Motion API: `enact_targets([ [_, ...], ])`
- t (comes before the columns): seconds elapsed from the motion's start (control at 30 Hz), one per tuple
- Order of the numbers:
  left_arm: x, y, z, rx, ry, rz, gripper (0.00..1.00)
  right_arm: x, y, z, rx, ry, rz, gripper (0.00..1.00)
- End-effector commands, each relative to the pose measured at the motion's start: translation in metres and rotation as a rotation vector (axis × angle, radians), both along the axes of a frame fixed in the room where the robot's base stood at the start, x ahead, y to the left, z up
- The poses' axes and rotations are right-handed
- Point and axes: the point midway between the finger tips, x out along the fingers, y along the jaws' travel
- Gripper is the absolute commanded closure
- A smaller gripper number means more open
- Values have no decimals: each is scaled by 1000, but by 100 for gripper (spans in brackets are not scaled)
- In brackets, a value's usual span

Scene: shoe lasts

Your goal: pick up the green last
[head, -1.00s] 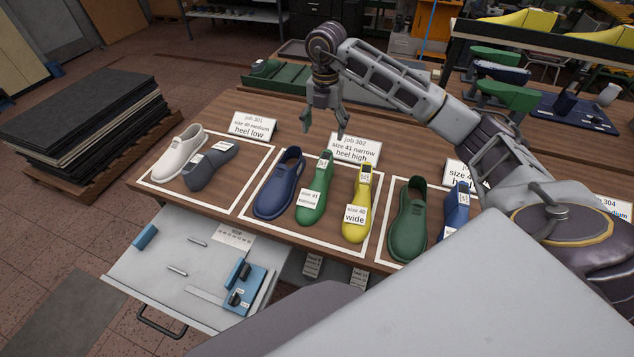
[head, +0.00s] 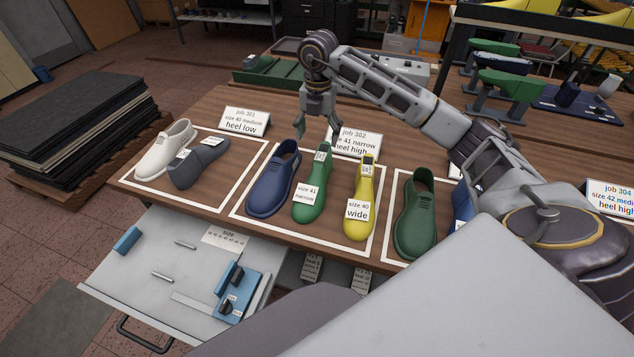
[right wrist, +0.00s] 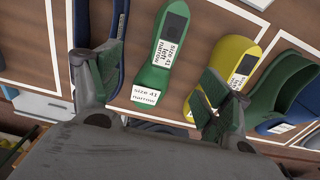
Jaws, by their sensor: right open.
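The green last (head: 312,196) stands in the middle white-outlined area, between a blue shoe (head: 272,180) and a yellow last (head: 365,190). It carries a "size 41 narrow" tag. My right gripper (head: 319,134) is open and empty, above and just behind the last's heel end. In the right wrist view the green last (right wrist: 160,45) shows between the spread fingers of the right gripper (right wrist: 155,88); neither finger is seen closed on it. The yellow last (right wrist: 232,60) lies close to the right-hand finger in that view. My left gripper is not in view.
A "job 302" card (head: 356,143) stands behind the lasts, close to the gripper. A dark green shoe (head: 415,215) is to the right. A white shoe (head: 167,150) and a grey last (head: 198,163) are at left. An open drawer (head: 140,265) juts out in front.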

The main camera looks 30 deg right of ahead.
Motion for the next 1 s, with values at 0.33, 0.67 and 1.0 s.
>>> enact_targets([
  [0.33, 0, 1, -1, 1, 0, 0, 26, 0, 0, -1, 1, -1, 0, 22],
  [0.67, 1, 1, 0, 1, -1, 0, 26, 0, 0, -16, -1, 1, -1, 22],
  [1.0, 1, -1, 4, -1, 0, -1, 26, -1, 0, -59, -1, 4, -1, 22],
])
